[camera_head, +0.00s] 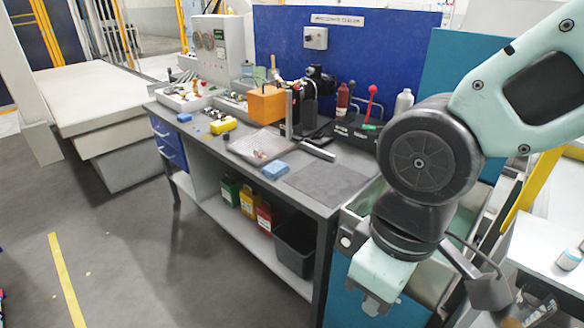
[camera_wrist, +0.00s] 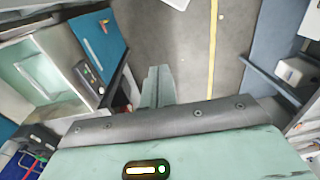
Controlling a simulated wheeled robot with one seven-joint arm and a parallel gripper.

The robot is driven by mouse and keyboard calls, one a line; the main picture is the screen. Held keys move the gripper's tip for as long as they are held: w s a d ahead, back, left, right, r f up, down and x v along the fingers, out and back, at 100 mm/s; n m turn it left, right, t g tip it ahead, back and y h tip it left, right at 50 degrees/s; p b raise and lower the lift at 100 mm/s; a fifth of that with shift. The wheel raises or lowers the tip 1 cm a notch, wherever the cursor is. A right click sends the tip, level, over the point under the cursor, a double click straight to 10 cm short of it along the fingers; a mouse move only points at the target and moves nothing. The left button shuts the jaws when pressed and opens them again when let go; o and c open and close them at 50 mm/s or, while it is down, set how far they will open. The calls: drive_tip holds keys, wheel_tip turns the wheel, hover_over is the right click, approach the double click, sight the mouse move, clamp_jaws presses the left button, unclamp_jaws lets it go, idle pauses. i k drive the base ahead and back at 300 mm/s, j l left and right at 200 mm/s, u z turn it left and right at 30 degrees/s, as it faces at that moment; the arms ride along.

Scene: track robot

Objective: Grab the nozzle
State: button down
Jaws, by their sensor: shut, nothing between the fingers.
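I cannot make out with certainty which thing is the nozzle. Several small metal and brass-coloured parts (camera_head: 215,113) lie on the left part of the workbench (camera_head: 320,192), too small to tell apart. A white tray (camera_head: 188,100) there holds more small pieces. My gripper (camera_head: 375,306) hangs pointing down to the right of the bench, apart from it, in front of a teal cabinet with a basin. In the wrist view my gripper (camera_wrist: 157,85) shows its fingers together with nothing between them, above the grey floor.
On the bench are an orange box (camera_head: 266,104), a yellow block (camera_head: 223,126), a clear tray (camera_head: 262,146), a blue sponge (camera_head: 275,170), a metal stand and bottles. A grey mat (camera_head: 327,184) lies bare at the front right. Coloured bins and a black bin (camera_head: 294,246) stand below.

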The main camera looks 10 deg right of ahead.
sight(258, 152)
drive_tip(key=i+j+u, duration=0.15)
drive_tip(key=i+j, duration=0.15)
drive_tip(key=i+j+u, duration=0.15)
drive_tip(key=i, duration=0.4)
drive_tip(key=i+j+u, duration=0.15)
drive_tip(key=i, duration=0.25)
drive_tip(key=i+j+u, duration=0.15)
drive_tip(key=i, duration=0.3)
drive_tip(key=j, duration=0.1)
